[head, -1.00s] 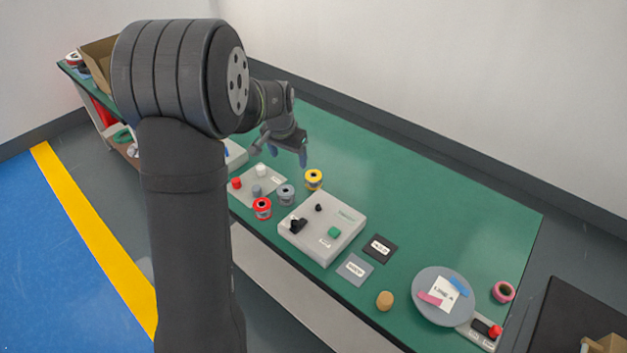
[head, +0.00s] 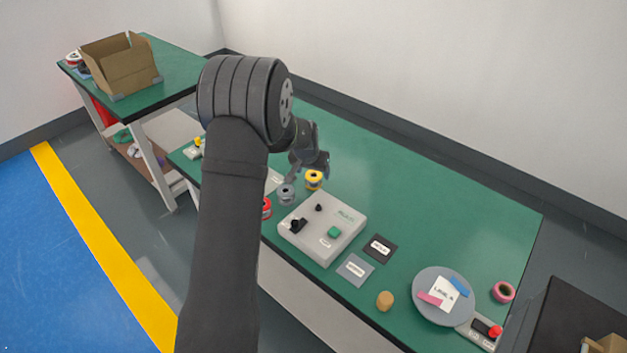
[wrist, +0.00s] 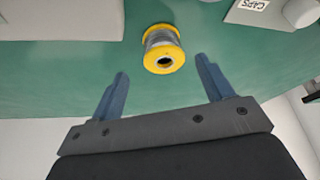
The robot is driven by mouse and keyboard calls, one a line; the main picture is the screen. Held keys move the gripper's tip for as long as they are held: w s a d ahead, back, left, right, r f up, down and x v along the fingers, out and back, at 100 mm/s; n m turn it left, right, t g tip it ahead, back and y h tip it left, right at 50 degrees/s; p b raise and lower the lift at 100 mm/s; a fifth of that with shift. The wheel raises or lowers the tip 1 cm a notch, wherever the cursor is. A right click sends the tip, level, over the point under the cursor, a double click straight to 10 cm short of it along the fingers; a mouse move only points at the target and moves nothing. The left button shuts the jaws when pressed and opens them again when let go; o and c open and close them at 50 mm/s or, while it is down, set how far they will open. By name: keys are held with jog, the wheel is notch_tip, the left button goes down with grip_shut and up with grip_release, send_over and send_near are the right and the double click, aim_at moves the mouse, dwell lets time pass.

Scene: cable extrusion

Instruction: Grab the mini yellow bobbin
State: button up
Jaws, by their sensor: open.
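The mini yellow bobbin (head: 314,180) stands on the green table behind the grey control box. In the wrist view the bobbin (wrist: 163,49) shows yellow flanges, a grey winding and a dark centre hole. My gripper (head: 306,176) is beside it, just to its left in the head view. In the wrist view my gripper (wrist: 162,84) is open, with its two blue fingers spread apart. The bobbin lies ahead of the fingertips, roughly centred between them, and is not between the fingers. Nothing is held.
A grey bobbin (head: 286,194) and a partly hidden red bobbin (head: 266,208) stand close by, left of the control box (head: 322,228). Dark and grey cards, a round grey plate (head: 420,296) and a pink roll (head: 503,292) lie to the right. The green table (head: 430,210) behind is clear.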

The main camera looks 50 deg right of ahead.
aim_at(314, 175)
jog(key=shift+w+x, duration=0.15)
jog(key=shift+x, duration=1.2)
jog(key=shift+w+x, duration=0.15)
jog(key=shift+x, duration=1.2)
jog(key=shift+d+r, duration=0.1)
jog(key=shift+d, duration=0.05)
jog(key=shift+c, duration=0.2)
jog(key=c, duration=1)
